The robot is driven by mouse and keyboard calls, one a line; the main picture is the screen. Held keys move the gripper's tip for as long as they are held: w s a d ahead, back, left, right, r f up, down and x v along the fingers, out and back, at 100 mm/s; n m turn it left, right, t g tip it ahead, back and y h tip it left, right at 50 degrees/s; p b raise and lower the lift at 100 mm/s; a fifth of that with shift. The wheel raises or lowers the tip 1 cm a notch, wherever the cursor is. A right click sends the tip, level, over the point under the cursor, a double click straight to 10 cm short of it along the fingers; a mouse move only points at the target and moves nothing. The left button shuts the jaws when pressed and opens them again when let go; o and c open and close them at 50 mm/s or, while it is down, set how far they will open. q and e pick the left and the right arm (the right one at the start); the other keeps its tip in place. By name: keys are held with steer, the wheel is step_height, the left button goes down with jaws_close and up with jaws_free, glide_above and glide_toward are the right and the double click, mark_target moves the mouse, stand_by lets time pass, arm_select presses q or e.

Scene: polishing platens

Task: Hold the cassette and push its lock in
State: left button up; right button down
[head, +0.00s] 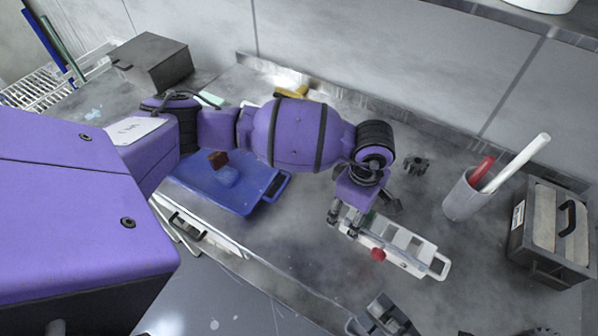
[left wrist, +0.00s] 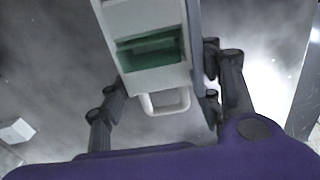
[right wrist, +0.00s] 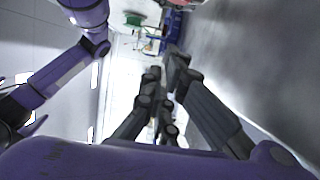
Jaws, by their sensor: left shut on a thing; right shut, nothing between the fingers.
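The white cassette (head: 405,240) lies on the grey bench in the head view, with several openings along its top and a red knob (head: 378,254), apparently its lock, on its near side. My left gripper (head: 352,215) is shut on the cassette's left end. The left wrist view shows the cassette body (left wrist: 150,20) with a green piece in its end opening and a white handle loop, between the fingers (left wrist: 165,88). My right gripper (head: 385,316) is shut and empty, nearer than the knob and apart from it. Its fingertips (right wrist: 165,72) show in the right wrist view.
A cup (head: 462,198) with red and white sticks stands right of the cassette, beside a dark box (head: 552,230) with a handle. A small dark knob-like part (head: 415,165) lies behind. The bench edge is close in front.

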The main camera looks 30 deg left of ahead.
mark_target(381, 250)
arm_select(q)
steer(key=shift+w+r, duration=0.1)
arm_select(e)
steer(key=x, duration=0.4)
steer(key=shift+r, duration=0.1)
steer(key=w, duration=0.3)
steer(key=shift+w+d, duration=0.1)
steer(key=shift+w, duration=0.4)
